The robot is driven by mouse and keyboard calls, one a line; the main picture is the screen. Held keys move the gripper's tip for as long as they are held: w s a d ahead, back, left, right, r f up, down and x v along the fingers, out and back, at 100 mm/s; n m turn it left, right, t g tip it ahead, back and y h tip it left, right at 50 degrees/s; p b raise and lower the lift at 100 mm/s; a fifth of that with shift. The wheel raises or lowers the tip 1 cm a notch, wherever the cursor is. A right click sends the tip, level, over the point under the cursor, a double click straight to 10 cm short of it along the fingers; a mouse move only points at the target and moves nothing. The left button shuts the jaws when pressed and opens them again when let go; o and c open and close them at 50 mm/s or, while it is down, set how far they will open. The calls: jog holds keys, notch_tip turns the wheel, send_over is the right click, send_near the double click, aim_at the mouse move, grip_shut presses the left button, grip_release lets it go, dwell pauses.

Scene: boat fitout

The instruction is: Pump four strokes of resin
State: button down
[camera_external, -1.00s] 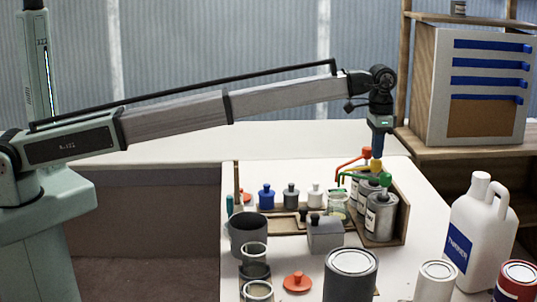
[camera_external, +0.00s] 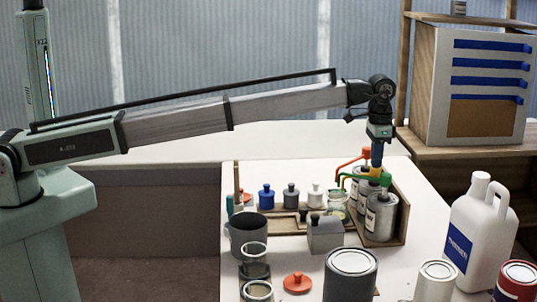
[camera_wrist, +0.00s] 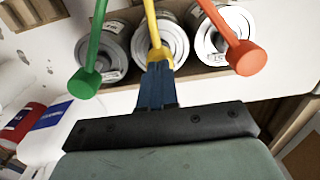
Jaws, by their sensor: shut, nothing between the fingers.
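Three metal cans with pump heads stand in a row in a wooden holder (camera_external: 404,216). The front can (camera_external: 380,219) has a green pump head (camera_external: 387,179); the far one has a red-orange pump head (camera_external: 366,152). The middle pump head is yellow (camera_wrist: 159,54). My gripper (camera_wrist: 155,72) points down with its blue fingers shut and empty, their tips against the top of the yellow head. In the external view my gripper (camera_external: 377,160) mostly hides that head. A glass jar (camera_external: 338,205) stands left of the cans, near the spouts. I cannot read which can holds resin.
Small blue, dark and white capped bottles (camera_external: 291,194) stand left of the jar. A grey box (camera_external: 325,236), a grey cup (camera_external: 249,234) and a large tin (camera_external: 350,276) are nearer the front. A white jug (camera_external: 478,230) stands right of the cans.

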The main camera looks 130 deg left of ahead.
jog(key=shift+f, duration=0.2)
jog(key=shift+r, duration=2.05)
jog(key=shift+f, duration=0.2)
jog(key=shift+f, duration=0.35)
